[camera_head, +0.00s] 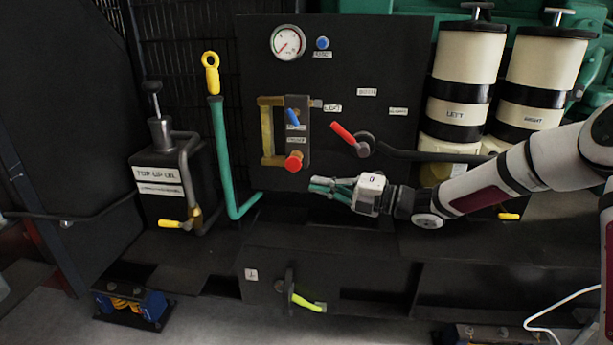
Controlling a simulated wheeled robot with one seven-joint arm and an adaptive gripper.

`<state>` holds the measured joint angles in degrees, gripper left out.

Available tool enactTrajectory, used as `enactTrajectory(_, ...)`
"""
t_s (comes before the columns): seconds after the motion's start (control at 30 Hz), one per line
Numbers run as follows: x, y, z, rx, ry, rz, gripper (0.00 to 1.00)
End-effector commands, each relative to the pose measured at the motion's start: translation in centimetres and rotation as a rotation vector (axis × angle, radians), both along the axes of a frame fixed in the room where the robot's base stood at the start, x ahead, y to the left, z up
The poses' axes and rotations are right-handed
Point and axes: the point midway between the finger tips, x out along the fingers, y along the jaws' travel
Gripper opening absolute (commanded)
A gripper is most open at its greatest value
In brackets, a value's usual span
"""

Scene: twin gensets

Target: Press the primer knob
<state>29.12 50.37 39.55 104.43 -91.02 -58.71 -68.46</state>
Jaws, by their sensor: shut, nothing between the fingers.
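A red round knob (293,162) sticks out low on a bracket on the dark upright panel (390,60). A blue round knob (322,43) sits higher on the same panel, beside the gauge. Their labels are too small to read surely, so I cannot tell which is the primer knob. My gripper (320,187) is shut and empty, in front of the panel's lower edge. Its fingertips point left, below and to the right of the red knob and apart from it in the picture.
A tall green lever (220,150) rises at left near the oil box (160,190). Cream canisters (466,60) stand at right. A yellow-green lever (308,303) is below.

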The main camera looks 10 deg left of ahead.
Motion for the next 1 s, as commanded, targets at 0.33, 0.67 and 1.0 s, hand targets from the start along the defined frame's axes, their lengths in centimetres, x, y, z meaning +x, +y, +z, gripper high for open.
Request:
enactTrajectory(0.33,-1.0,-3.3,-0.1,0.000,-0.001,0.001,0.00)
enactTrajectory(0.67,-1.1,-3.4,-0.1,0.000,-0.001,0.001,0.00)
enactTrajectory(1.0,-1.1,-3.4,-0.1,0.000,-0.001,0.001,0.00)
